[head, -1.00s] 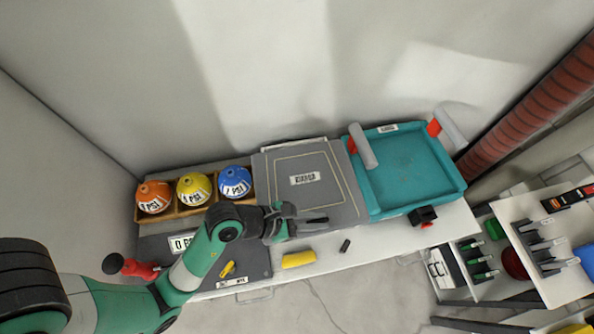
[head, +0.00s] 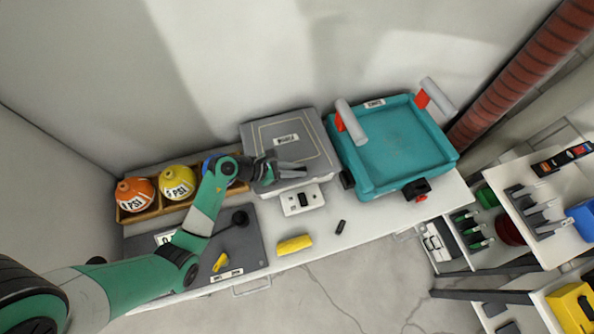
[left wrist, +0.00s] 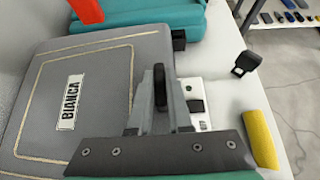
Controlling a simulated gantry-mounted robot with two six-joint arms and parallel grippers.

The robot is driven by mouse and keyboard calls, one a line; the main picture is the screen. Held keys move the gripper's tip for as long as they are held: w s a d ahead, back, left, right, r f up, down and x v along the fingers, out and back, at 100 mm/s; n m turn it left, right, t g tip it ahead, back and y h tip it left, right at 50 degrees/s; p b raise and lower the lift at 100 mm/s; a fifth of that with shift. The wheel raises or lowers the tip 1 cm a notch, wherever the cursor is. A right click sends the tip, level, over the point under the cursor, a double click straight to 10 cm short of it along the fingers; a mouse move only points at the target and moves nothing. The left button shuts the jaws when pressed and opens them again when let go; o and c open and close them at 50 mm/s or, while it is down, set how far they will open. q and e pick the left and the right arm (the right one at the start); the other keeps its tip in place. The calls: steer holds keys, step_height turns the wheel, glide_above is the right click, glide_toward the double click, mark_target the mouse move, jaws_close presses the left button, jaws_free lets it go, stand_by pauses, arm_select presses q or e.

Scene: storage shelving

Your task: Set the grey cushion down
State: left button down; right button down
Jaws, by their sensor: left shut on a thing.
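The grey cushion (head: 318,150) with a light piping line and a white name label is at the back of the white bench, left of the teal tray. It fills the left of the left wrist view (left wrist: 105,115), where the label reads BIANCA. My left gripper (head: 300,172) is at the cushion's front edge. In the left wrist view its fingers (left wrist: 160,95) are shut around a dark upright tab or strap at that edge. I cannot tell whether the cushion touches the bench. My right gripper is not in view.
The teal tray (head: 365,178) with grey-and-red handles stands to the right. Orange (head: 135,194), yellow (head: 177,182) and blue balls sit in a wooden rack at left. A white switch panel (head: 303,200), a yellow block (head: 294,244) and a small black piece (head: 340,227) lie in front.

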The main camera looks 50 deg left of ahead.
arm_select(q)
steer(key=shift+f, duration=0.5)
steer(key=shift+f, duration=0.2)
steer(key=c, duration=0.8)
jaws_free()
steer(key=shift+c, duration=0.2)
steer(key=shift+r, duration=0.2)
steer(key=p+v, duration=0.2)
steer(key=v, duration=1)
